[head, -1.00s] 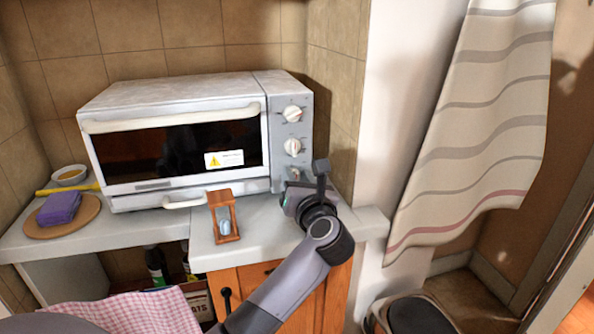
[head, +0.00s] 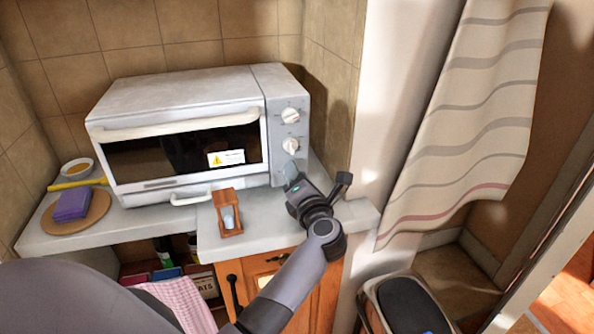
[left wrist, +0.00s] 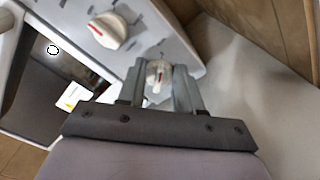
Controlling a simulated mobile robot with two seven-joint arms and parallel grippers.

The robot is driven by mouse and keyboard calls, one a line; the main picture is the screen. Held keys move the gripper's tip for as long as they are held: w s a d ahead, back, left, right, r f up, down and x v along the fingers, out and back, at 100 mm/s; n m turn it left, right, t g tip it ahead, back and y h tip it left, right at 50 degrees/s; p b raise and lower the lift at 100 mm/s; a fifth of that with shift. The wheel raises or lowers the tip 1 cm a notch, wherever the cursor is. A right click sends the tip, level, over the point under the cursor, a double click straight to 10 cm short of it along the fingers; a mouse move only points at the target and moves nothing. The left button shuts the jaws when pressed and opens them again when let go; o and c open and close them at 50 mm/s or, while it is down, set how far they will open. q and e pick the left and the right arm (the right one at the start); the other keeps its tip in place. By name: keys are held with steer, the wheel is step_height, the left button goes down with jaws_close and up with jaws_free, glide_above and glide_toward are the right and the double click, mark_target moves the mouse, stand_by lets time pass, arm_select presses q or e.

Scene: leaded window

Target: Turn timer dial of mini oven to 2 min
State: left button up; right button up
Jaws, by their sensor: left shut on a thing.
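The white mini oven (head: 180,97) stands on the counter, with a column of dials on the right of its front. The top dial (head: 290,115) and middle dial (head: 290,145) are free in the head view. My left gripper (head: 291,174) is at the bottom of the panel, hiding the lowest dial there. In the left wrist view, its two fingers are on either side of the lowest dial, the timer dial (left wrist: 157,72), shut on it. A red mark shows on this dial; its scale cannot be read. The middle dial (left wrist: 108,31) is above. My right gripper is out of view.
A tiled wall (head: 328,110) is close right of the oven. A striped curtain (head: 465,120) hangs further right.

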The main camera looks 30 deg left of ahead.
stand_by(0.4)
arm_select(q)
steer(key=o, duration=1)
